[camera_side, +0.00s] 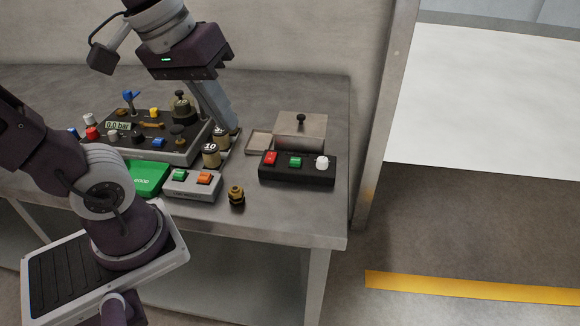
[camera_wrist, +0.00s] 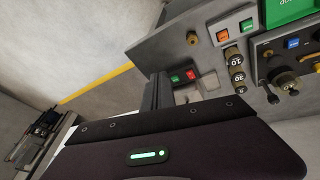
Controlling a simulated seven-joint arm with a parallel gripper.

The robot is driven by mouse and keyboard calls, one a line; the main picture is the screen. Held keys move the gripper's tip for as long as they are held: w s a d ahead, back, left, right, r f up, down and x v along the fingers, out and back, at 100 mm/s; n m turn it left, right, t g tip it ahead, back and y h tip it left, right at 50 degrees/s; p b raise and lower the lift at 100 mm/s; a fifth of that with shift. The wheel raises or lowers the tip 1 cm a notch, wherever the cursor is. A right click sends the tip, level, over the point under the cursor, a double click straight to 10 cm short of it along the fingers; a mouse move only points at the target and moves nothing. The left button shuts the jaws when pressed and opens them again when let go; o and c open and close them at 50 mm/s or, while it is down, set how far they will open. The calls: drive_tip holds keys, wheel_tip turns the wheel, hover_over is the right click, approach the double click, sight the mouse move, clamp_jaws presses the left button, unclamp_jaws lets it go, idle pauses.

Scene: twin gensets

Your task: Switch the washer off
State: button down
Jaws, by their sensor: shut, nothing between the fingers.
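A black control box (camera_side: 297,174) sits near the right end of the bench, with a red button (camera_side: 270,158), a green button (camera_side: 296,162) and a white dome or knob (camera_side: 322,162). A metal tank with a knobbed lid (camera_side: 301,128) stands behind it; no washer label is readable. My gripper (camera_side: 234,128) is shut and empty, pointing down, left of the tank and the black box, apart from the buttons. In the wrist view my gripper (camera_wrist: 158,80) is beside the red button (camera_wrist: 190,75) and green button (camera_wrist: 175,79); the white dome is hidden there.
A grey box with a green and an orange button (camera_side: 192,185) stands left of the black box. A brass fitting (camera_side: 237,196) stands between them. Canisters marked 10 (camera_side: 211,155) and a crowded panel (camera_side: 150,148) lie left. The bench front right is clear.

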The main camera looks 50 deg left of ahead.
drive_tip(key=w+a+n+g, duration=0.3)
drive_tip(key=w+a+n, duration=0.3)
drive_tip(key=w+n, duration=0.4)
drive_tip(key=n+g, duration=0.2)
drive_tip(key=n, duration=1)
approach(270, 159)
drive_tip(key=shift+h, duration=0.4)
wheel_tip(270, 159, down, 7)
drive_tip(key=shift+s+r, duration=0.1)
drive_tip(key=shift+s, duration=0.1)
